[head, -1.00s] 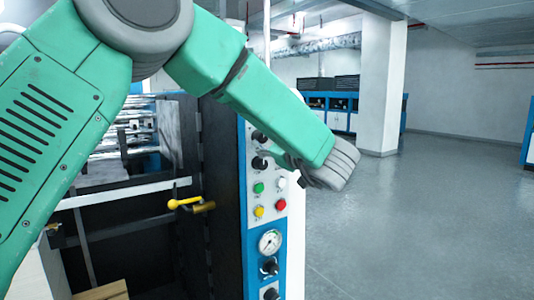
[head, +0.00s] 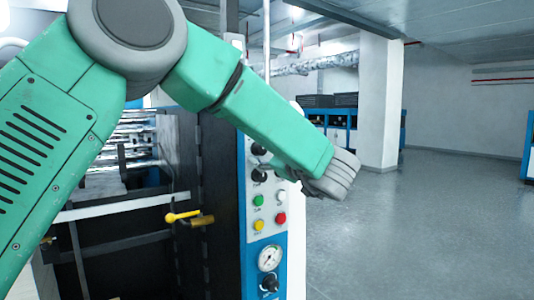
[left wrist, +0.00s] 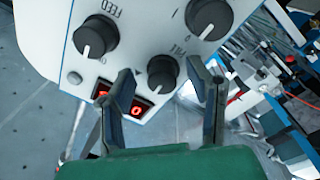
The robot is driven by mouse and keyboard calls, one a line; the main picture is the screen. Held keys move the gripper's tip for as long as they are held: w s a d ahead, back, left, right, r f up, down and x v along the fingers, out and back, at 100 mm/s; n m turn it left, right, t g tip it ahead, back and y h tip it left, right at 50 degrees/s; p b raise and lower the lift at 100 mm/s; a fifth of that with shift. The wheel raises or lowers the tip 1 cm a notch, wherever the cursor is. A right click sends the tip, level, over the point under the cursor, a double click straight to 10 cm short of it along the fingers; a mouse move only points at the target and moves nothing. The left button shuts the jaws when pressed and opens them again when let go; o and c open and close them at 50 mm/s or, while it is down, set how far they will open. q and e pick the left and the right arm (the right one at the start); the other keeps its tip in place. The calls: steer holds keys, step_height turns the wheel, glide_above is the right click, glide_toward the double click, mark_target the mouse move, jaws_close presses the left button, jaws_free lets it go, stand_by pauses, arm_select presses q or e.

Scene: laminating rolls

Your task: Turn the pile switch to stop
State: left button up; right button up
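In the left wrist view, the pile switch appears to be the small black knob (left wrist: 162,75) with a white pointer mark, on the white control panel (left wrist: 135,50). Its label is partly readable. My left gripper (left wrist: 160,66) is open, with one dark finger on each side of this knob in the picture. I cannot tell whether the fingers touch it. In the head view, my left forearm and wrist reach across the panel (head: 245,225), and the gripper is mostly hidden behind them. My right gripper is not in view.
In the head view, coloured buttons, a gauge (head: 269,258) and a yellow handle (head: 183,216) sit lower. The floor at right is clear.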

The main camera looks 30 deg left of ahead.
arm_select(q)
steer(key=shift+a, duration=0.1)
steer(key=v, duration=1.2)
steer(key=shift+f, duration=0.15)
steer(key=shift+w, duration=0.1)
